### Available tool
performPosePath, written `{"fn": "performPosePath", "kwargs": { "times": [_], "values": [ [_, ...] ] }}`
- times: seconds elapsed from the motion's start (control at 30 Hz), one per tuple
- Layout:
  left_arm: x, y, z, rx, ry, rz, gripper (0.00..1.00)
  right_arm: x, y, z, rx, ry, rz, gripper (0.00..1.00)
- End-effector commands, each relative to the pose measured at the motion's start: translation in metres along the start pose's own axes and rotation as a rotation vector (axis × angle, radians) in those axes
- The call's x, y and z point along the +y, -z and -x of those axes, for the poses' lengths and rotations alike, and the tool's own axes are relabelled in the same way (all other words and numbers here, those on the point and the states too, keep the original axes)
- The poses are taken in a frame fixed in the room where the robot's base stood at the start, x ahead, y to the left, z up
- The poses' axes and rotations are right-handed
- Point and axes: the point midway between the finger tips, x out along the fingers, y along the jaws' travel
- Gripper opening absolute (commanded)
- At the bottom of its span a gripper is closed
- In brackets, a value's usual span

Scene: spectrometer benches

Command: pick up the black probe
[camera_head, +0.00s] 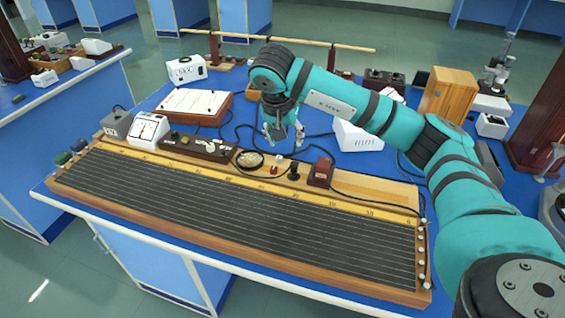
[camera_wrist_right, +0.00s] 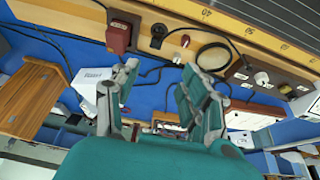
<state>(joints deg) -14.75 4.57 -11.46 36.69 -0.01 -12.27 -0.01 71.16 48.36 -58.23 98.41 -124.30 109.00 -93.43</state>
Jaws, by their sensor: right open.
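A small dark upright piece that looks like the black probe (camera_head: 293,172) stands on the wooden board near the red box, right of the coiled cable. It also shows near the top of the right wrist view, as a black piece (camera_wrist_right: 158,34). My right gripper (camera_head: 284,138) is open and empty above the blue bench, behind the board and apart from the dark piece. In the wrist view the fingers of my right gripper (camera_wrist_right: 160,78) are spread, with blue bench and a black cable beyond them. My left gripper is not in view.
The long wooden board with dark strings (camera_head: 230,215) fills the bench front. A dark red box (camera_head: 320,172) and coiled black cable (camera_head: 250,159) flank the dark piece. A white meter (camera_head: 357,136) and wooden box (camera_head: 449,95) stand right. Loose cables cross the bench.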

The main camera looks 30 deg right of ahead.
Motion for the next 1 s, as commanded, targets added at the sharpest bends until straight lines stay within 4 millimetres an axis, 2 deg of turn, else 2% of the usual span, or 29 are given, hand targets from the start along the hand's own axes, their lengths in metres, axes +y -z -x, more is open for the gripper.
{"fn": "performPosePath", "kwargs": {
  "times": [0.07, 0.1, 0.17, 0.3, 0.4, 0.47, 0.63, 0.73, 0.87, 1.0],
  "values": [
    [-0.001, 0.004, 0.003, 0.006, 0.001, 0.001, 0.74, 0.002, 0.000, -0.012, -0.004, -0.006, 0.001, 0.45],
    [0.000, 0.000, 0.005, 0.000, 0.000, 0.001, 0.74, 0.002, -0.001, -0.020, -0.005, -0.008, 0.001, 0.45],
    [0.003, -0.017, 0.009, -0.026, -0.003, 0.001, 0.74, 0.002, -0.001, -0.033, -0.006, -0.007, 0.001, 0.45],
    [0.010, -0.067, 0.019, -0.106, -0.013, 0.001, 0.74, 0.001, -0.001, -0.064, -0.006, -0.005, 0.001, 0.45],
    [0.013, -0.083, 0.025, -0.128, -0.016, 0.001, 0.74, 0.001, -0.001, -0.085, -0.006, -0.004, 0.000, 0.45],
    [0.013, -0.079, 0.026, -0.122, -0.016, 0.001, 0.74, 0.001, -0.002, -0.095, -0.006, -0.003, 0.001, 0.45],
    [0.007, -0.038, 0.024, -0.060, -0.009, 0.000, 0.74, -0.001, -0.001, -0.114, -0.004, 0.000, 0.000, 0.45],
    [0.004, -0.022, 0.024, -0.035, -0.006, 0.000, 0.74, -0.001, -0.001, -0.118, -0.004, 0.000, 0.000, 0.45],
    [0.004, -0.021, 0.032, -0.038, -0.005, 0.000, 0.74, -0.002, 0.000, -0.133, -0.007, -0.002, 0.001, 0.45],
    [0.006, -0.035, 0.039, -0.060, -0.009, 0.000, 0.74, -0.004, 0.000, -0.155, -0.007, -0.001, 0.001, 0.45]
  ]
}}
